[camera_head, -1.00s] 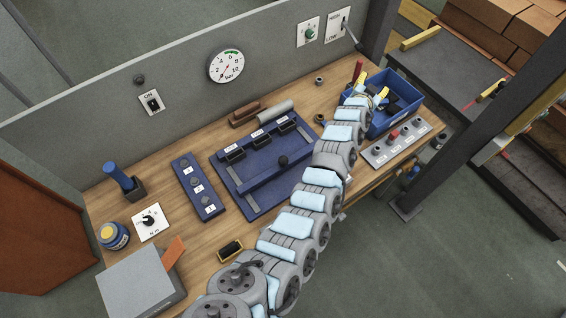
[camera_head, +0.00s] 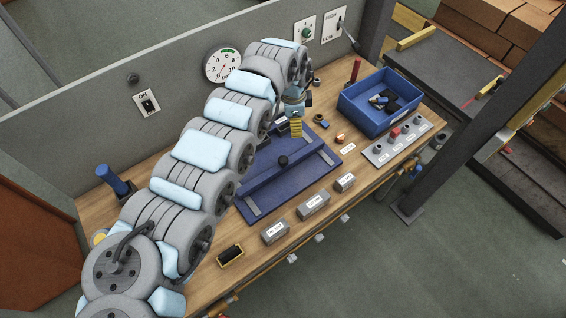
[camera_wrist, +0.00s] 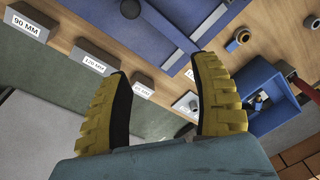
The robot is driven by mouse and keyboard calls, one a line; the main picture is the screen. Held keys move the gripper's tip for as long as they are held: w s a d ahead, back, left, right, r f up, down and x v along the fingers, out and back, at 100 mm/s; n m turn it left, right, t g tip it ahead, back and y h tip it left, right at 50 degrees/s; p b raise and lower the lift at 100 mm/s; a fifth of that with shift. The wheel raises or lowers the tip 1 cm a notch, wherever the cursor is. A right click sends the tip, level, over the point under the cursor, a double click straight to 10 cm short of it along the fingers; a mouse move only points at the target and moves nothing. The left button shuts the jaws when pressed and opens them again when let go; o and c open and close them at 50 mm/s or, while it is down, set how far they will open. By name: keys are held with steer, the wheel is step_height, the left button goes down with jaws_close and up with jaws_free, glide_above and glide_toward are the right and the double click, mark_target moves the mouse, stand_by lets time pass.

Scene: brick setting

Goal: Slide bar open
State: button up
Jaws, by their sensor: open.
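The blue bar (camera_head: 303,152) lies across the blue base plate (camera_head: 290,188), with a round black knob (camera_head: 283,160) on it. Grey strips mark the plate's front corners. My gripper (camera_head: 297,126) is above the back right part of the plate, behind and right of the knob, with nothing in it. In the wrist view its two yellow ribbed fingers (camera_wrist: 162,68) are wide apart. The knob (camera_wrist: 130,8) shows there at the top edge, beyond the fingertips and apart from them. My arm hides the plate's left and back parts in the head view.
Labelled grey blocks (camera_head: 313,205) line the bench front. A blue bin (camera_head: 380,101) with dark items and a grey button panel (camera_head: 395,143) stand at the right. A gauge (camera_head: 223,65) and switches are on the back wall. Small rings lie near the bin.

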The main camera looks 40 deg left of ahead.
steer(key=g, duration=0.1)
glide_above(284, 159)
step_height(284, 159, down, 16)
steer(key=shift+a+f, duration=0.1)
steer(key=shift+f, duration=0.65)
jaws_close()
steer(key=shift+r, duration=0.1)
